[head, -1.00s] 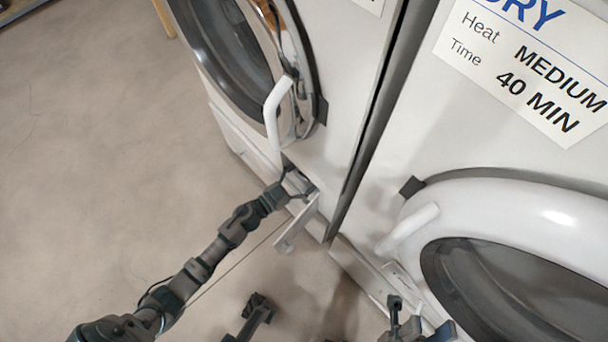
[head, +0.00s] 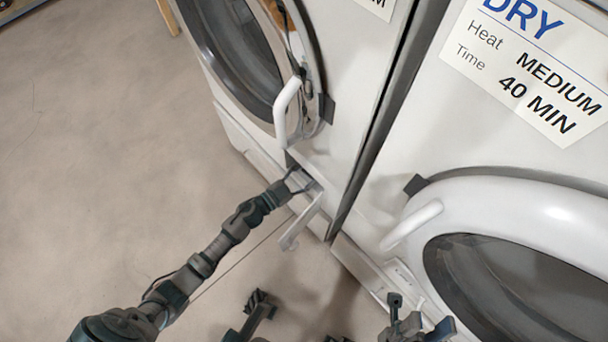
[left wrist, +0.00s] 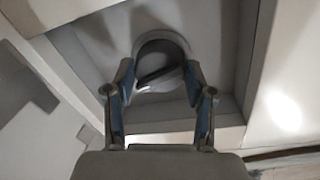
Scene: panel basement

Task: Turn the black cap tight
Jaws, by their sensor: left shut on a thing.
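The dark round cap (left wrist: 161,60) sits in a recess low on the left machine, seen in the left wrist view. A raised grip bar crosses its face at a tilt. My left gripper (left wrist: 160,78) has one finger on each side of the cap and is shut on it. In the head view my left gripper (head: 301,182) reaches into the opening at the machine's base and hides the cap. My right gripper (head: 418,318) is at the bottom edge in front of the right machine, with its fingers apart and nothing between them.
An open flap (head: 301,222) hangs out beside my left gripper. The left machine's door handle (head: 284,112) is above it. The right machine has a white round door (head: 540,205) and a drying label (head: 530,65). The floor (head: 100,150) to the left is clear.

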